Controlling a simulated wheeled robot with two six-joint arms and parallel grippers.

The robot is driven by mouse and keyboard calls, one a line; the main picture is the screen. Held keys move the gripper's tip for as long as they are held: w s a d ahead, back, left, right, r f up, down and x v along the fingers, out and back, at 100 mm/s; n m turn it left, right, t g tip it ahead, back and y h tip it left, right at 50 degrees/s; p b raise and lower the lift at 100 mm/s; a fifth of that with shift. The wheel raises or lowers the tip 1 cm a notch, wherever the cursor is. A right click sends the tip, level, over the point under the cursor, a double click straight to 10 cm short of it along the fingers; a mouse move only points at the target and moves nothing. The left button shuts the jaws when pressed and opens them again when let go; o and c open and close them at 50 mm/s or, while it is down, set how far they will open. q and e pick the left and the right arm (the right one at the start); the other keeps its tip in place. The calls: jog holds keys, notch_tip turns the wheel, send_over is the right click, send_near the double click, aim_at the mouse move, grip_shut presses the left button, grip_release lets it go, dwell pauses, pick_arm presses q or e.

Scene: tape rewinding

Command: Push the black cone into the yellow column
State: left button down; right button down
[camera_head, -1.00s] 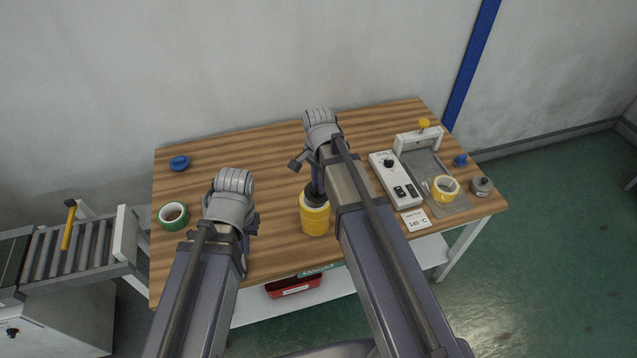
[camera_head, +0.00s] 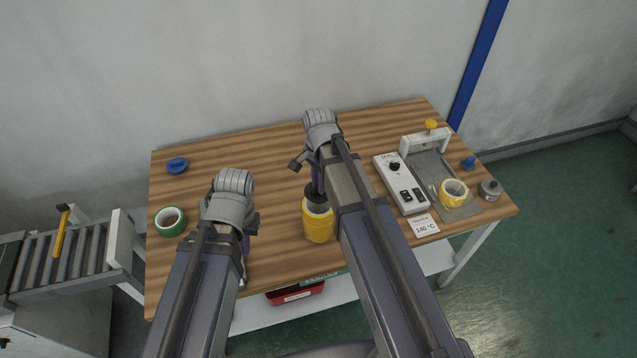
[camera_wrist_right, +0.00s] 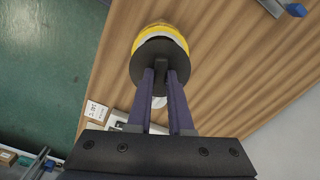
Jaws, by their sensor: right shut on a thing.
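The yellow column (camera_head: 318,224) stands upright near the front middle of the table. The black cone (camera_head: 316,196) is at its top, and a pale rim of the column shows beside it. In the right wrist view the cone's black disc (camera_wrist_right: 141,70) covers most of the column's end, with the yellow column (camera_wrist_right: 166,31) behind it. My right gripper (camera_wrist_right: 161,76) is shut on the cone's stem. How deep the cone sits is hidden. My left gripper (camera_head: 244,262) is over the table left of the column, its fingers mostly hidden by its arm.
A green tape roll (camera_head: 169,222) and a blue piece (camera_head: 177,166) lie at left. A sealing device (camera_head: 401,184), a yellow tape roll (camera_head: 454,193) and a grey container (camera_head: 491,190) stand at right. A red bin (camera_head: 295,294) is below the table.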

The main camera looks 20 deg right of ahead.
aim_at(319, 218)
dwell(0.3)
jog(key=shift+f, duration=0.1)
jog(key=shift+f+b, duration=1.25)
jog(key=shift+f, duration=0.2)
jog(key=shift+f+b, duration=0.7)
jog(key=shift+b, duration=0.2)
jog(key=shift+f, duration=0.15)
jog(key=shift+f+b, duration=0.25)
jog(key=shift+b, duration=0.15)
jog(key=c, duration=0.7)
grip_release()
jog(key=shift+c, duration=0.2)
